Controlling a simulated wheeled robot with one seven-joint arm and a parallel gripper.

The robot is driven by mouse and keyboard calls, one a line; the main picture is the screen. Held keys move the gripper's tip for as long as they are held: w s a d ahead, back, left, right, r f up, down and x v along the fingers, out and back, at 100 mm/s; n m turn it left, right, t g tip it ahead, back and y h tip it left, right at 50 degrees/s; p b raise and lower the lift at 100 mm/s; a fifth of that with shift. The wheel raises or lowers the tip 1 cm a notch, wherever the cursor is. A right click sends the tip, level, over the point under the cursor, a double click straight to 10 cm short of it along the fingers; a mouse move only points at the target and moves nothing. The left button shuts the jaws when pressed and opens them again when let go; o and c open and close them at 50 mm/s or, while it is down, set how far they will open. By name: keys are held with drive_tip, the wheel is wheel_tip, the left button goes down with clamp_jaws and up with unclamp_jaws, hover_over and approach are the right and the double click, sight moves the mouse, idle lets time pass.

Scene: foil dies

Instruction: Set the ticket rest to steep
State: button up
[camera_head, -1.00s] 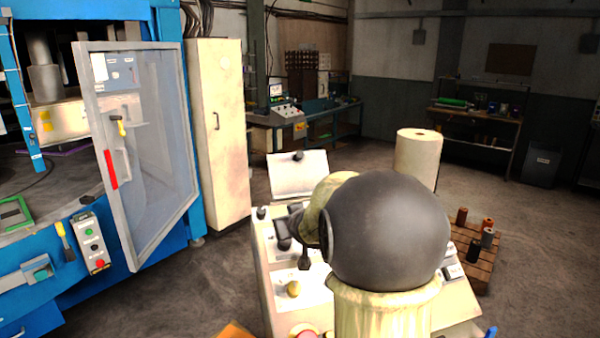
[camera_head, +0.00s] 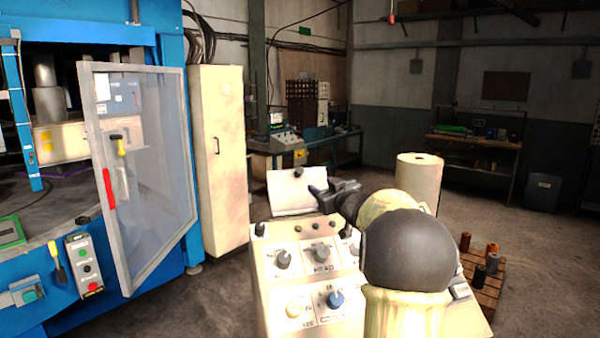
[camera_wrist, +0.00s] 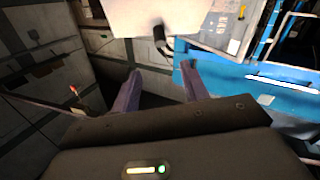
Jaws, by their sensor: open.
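The ticket rest looks to be the pale tilted plate (camera_head: 290,198) at the back edge of the console, with a dark round knob (camera_head: 299,172) near its top edge. In the wrist view the pale plate (camera_wrist: 150,14) is at the top, with a dark bent knob or handle (camera_wrist: 162,40) below its edge. My gripper (camera_head: 322,189) is open and empty, just right of the plate in the head view. In the wrist view its fingers (camera_wrist: 160,86) point up toward the knob, with a visible gap. I cannot tell whether they touch the plate.
The cream console (camera_head: 262,265) below carries several knobs, including a blue one (camera_head: 336,300). A pale roll (camera_head: 419,176) stands behind my arm. A blue machine with an open clear door (camera_head: 150,170) and a beige cabinet (camera_head: 219,150) are to the left. Open floor lies at the back right.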

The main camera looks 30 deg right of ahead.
sight(301, 172)
drive_tip(key=w+p, duration=0.1)
drive_tip(key=w, duration=0.4)
drive_tip(key=w+p, duration=0.2)
drive_tip(key=w, duration=0.3)
drive_tip(key=w+d+p, duration=0.1)
drive_tip(key=w+p, duration=0.1)
drive_tip(key=w, duration=0.3)
drive_tip(key=shift+w, duration=0.2)
drive_tip(key=shift+c, duration=0.3)
clamp_jaws()
